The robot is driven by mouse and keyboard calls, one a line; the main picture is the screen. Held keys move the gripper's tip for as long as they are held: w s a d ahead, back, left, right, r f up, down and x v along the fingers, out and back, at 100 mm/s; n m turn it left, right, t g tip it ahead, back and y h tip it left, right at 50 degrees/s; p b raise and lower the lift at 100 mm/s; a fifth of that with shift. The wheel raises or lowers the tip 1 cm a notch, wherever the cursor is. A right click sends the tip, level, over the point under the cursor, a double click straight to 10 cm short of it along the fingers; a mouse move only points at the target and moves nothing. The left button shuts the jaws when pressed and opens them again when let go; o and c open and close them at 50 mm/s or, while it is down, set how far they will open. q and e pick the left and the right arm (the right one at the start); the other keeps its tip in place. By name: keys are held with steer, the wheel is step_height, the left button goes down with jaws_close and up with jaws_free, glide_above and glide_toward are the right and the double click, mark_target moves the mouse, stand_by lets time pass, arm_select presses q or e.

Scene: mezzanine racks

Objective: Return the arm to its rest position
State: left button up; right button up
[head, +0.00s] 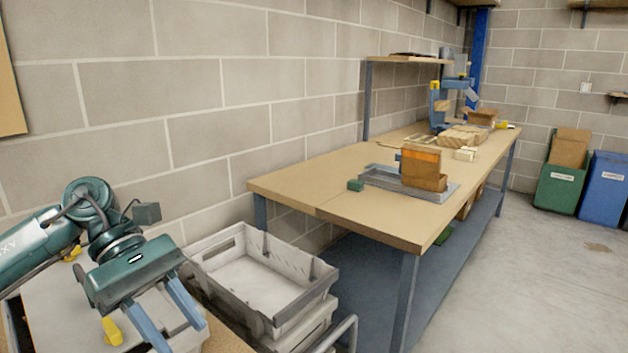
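My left arm comes in from the left edge, green and dark, bent at a joint near the wall. My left gripper (184,337) points down and forward. Its two blue fingers are spread apart, with a pale bin surface showing between and beneath them. It appears empty. My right gripper is not in view.
Grey stacked crates (262,281) stand just right of my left gripper, near a metal handle (338,334). A yellow piece (112,331) shows by the fingers. A long workbench (352,190) runs along the block wall. Green (558,188) and blue (603,188) bins stand far right.

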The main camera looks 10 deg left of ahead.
arm_select(q)
steer(key=w+d+n+t+h+p, duration=0.35)
steer(key=d+n+t+h, duration=0.35)
steer(key=d+n+h, duration=0.7)
step_height(320, 180, down, 16)
steer(key=w+a+n+t+y+p, duration=0.1)
steer(key=n+t+y, duration=0.6)
steer(key=n, duration=0.9)
steer(key=a+n+t+y, duration=0.2)
steer(key=n+t+y, duration=0.5)
steer(key=n, duration=1)
steer(key=s+f+n+g+y, duration=0.5)
steer(key=s+f+n+g, duration=0.2)
steer(key=s+f, duration=0.3)
step_height(320, 180, down, 2)
steer(key=shift+s+a+f+n+y+p, duration=0.1)
steer(key=shift+s+a+n+y+p, duration=0.1)
steer(key=shift+a+n+y+p, duration=0.3)
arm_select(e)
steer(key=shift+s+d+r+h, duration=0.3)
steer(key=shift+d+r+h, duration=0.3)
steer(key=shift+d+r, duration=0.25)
arm_select(q)
steer(key=shift+d, duration=0.1)
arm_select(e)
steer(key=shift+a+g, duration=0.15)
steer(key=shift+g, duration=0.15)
